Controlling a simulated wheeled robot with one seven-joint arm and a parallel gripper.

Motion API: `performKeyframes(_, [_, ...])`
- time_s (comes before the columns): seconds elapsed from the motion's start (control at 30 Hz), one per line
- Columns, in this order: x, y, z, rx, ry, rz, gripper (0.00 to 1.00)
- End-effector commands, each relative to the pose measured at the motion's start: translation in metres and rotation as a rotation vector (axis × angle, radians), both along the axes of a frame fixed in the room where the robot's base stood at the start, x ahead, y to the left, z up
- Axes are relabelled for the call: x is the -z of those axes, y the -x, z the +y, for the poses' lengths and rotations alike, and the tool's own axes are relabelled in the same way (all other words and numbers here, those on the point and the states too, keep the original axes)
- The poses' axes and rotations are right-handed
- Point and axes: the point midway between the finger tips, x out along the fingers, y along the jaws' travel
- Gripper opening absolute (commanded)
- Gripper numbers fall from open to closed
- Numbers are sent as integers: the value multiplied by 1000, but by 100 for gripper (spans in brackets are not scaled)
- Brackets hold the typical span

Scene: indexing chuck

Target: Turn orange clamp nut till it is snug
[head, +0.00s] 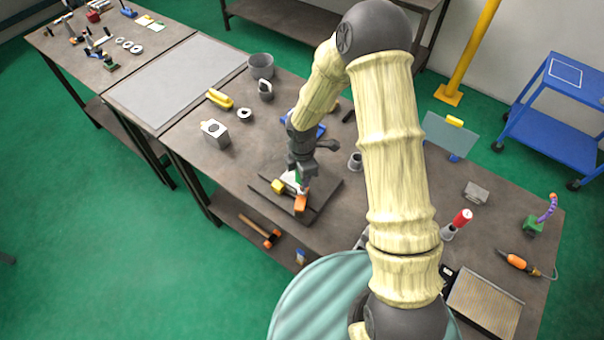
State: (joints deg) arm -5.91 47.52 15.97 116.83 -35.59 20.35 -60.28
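An orange piece (301,204), which looks like the clamp nut, is at the front of a small fixture on a dark base plate (324,196) on the workbench. A yellow piece (278,186) sits at the fixture's left, and a pale part shows between them. My gripper (301,184) points down over the fixture, just behind the orange piece. Its fingers are small and partly hidden among the fixture parts. I cannot tell whether they touch the orange piece or are open or shut.
A grey cylinder (355,161) stands close on the right. A red-topped tool (462,218) and an orange-handled tool (516,261) are farther right. Bench front-left of the plate is clear.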

Motion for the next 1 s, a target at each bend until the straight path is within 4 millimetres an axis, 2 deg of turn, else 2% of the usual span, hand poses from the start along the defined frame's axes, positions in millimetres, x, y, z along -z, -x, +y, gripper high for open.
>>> performKeyframes(0.27, [1, 0, 0, 95, 0, 0, 0])
performKeyframes(0.8, [0, 0, 0, 29, 0, 0, 0])
performKeyframes(1.0, [-7, 0, 0, 29, 0, 0, 0])
